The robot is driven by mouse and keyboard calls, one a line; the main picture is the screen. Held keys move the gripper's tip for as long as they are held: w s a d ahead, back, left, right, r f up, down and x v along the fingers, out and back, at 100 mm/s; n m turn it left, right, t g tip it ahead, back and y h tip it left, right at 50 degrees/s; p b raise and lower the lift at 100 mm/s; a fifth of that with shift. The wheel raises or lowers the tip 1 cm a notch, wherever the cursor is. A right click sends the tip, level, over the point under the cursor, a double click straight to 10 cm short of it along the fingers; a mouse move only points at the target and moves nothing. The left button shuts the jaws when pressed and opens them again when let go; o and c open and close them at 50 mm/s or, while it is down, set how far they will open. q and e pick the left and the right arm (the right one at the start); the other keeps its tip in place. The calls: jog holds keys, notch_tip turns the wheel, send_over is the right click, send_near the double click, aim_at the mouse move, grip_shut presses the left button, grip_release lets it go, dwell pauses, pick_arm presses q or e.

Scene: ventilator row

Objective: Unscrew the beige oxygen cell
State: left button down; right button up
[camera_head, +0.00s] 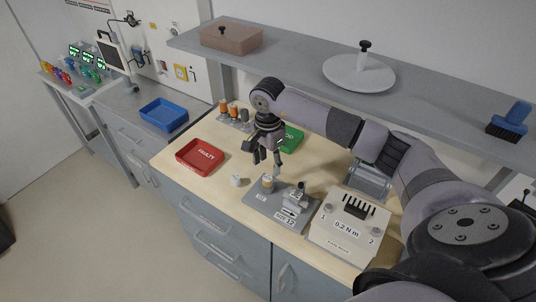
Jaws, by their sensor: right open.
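A small beige cylinder (267,181), which looks like the beige oxygen cell, stands upright on the left part of a grey fixture plate (256,204) on the workbench. My right gripper (267,161) points down above and slightly behind it. Its fingers are apart with nothing between them, and I see a gap between them and the cell. A grey device with a dark top (296,196) stands on the right part of the plate. Whether the cell is threaded in cannot be seen. My left gripper is out of view.
A red tray marked FAULTY (200,157) lies left; a green tray (292,138) is partly hidden behind my gripper. A white piece (236,181) sits left of the plate. Orange-topped cylinders (233,109) stand behind.

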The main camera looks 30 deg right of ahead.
aim_at(268, 177)
notch_tip(268, 177, down, 7)
jog(key=b, duration=0.3)
jog(key=shift+f, duration=0.15)
grip_shut()
jog(key=c, duration=0.7)
grip_release()
grip_shut()
jog(key=shift+f+n+b, duration=0.1)
jog(key=shift+n+b, duration=0.4)
jog(key=shift+b, duration=0.15)
jog(key=shift+n+b, duration=1.25)
jog(key=shift+n, duration=0.35)
jog(key=shift+n+b, duration=0.55)
jog(key=shift+n, duration=0.35)
